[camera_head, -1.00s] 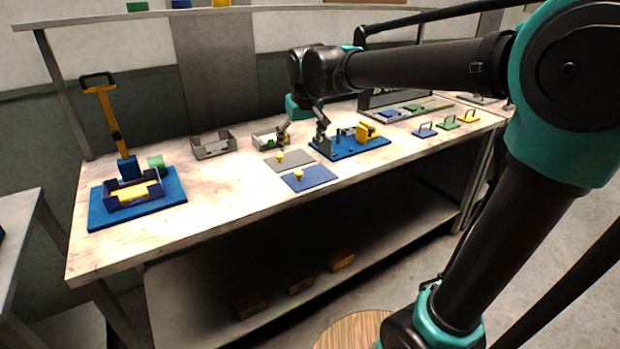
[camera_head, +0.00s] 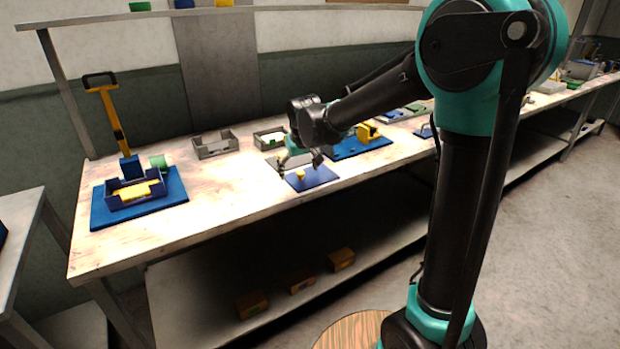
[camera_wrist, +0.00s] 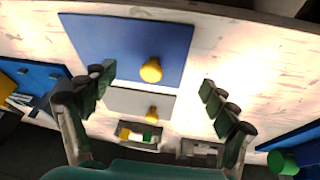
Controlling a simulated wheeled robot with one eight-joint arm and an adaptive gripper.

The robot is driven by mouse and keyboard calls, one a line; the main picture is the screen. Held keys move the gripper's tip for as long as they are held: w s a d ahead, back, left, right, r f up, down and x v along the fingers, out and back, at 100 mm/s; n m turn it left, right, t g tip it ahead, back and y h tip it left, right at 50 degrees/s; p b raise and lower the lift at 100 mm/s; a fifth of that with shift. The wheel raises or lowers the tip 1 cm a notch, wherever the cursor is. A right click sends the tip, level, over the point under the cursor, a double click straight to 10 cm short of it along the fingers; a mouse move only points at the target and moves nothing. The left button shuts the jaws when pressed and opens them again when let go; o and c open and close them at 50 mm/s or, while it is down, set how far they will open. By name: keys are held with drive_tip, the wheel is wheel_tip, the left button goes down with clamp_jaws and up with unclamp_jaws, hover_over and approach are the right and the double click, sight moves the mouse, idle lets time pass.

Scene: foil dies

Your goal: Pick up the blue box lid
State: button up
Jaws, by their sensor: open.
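The blue box lid (camera_head: 318,181) is a flat blue plate with a yellow knob (camera_head: 300,174), lying near the front edge of the bench. In the wrist view the lid (camera_wrist: 112,42) lies ahead of the fingers, its yellow knob (camera_wrist: 151,70) standing up between the two finger lines. My gripper (camera_head: 298,163) is over the lid area in the head view. The arm partly hides the grey lid behind.
A grey lid with a yellow knob (camera_wrist: 152,112) lies just beyond the blue one. Grey trays (camera_head: 215,146) stand behind. A blue fixture board (camera_head: 365,146) with a yellow block is to the right. A blue press base (camera_head: 172,196) is at the left. Bench between is clear.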

sight(299, 175)
drive_tip(key=shift+x, duration=1.65)
drive_tip(key=c, duration=1.4)
